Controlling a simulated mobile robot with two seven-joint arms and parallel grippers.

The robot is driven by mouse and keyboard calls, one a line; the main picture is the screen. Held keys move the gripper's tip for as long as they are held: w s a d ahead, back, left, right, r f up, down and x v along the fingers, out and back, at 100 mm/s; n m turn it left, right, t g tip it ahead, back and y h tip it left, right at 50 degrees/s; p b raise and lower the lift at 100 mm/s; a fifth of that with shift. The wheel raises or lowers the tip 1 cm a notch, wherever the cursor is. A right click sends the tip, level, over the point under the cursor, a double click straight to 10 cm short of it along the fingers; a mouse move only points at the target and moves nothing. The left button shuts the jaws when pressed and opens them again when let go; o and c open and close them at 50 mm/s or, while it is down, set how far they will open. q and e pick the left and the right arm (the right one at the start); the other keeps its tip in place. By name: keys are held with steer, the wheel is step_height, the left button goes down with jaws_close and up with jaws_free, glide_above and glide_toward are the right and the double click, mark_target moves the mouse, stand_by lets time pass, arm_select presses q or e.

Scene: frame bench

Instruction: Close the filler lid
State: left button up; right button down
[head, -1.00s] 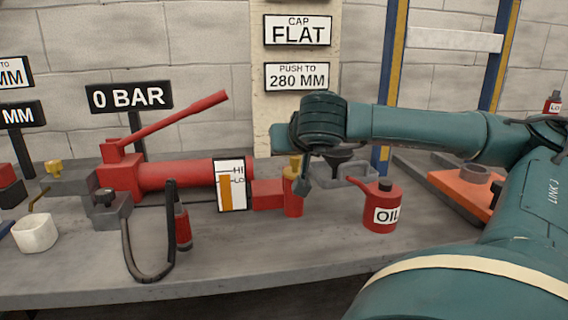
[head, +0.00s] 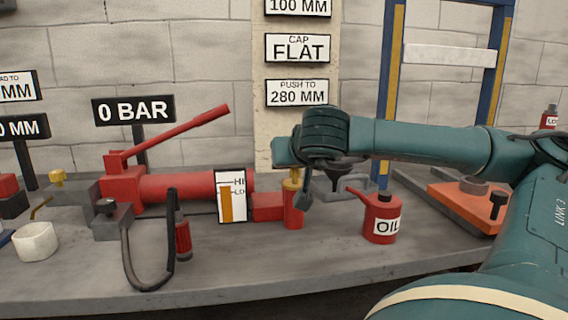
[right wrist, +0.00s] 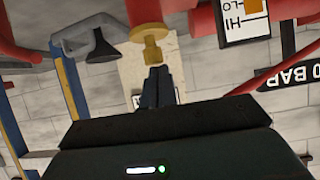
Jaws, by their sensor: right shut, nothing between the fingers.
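A red filler post (head: 293,213) stands at the right end of the red pump body (head: 195,187). A brass cap-like piece (head: 291,181) sits on top of it, in line with the post. I cannot tell whether this lid is fully seated. The brass piece also shows in the upside-down right wrist view (right wrist: 152,42), just beyond my fingertips. My left gripper is out of view.
A level gauge (head: 231,197) marked HI and LO stands left of the filler. A red oil can (head: 381,218) stands right of it, with a dark funnel (head: 345,168) behind. A black hose (head: 128,250) loops at the front. The bench front (head: 300,262) is mostly clear.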

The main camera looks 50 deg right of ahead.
steer(key=shift+s+a+f+g, duration=0.1)
steer(key=shift+a+f+g, duration=0.05)
steer(key=shift+f, duration=0.4)
steer(key=shift+a+f+g, duration=0.1)
steer(key=shift+f+g, duration=0.05)
steer(key=shift+f, duration=0.35)
arm_select(q)
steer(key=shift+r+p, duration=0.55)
steer(key=shift+p, duration=0.1)
arm_select(e)
steer(key=shift+d+r, duration=0.1)
steer(key=shift+r, duration=0.55)
step_height(320, 180, up, 6)
steer(key=f+p, duration=0.1)
steer(key=p, duration=0.3)
arm_select(q)
steer(key=b, duration=0.7)
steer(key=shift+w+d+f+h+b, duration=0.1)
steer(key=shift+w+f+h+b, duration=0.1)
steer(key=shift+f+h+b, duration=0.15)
arm_select(e)
steer(key=s+a+f, duration=0.3)
steer(key=s+a, duration=0.2)
steer(key=s, duration=0.2)
steer(key=shift+a+f, duration=0.3)
steer(key=shift+a, duration=0.1)
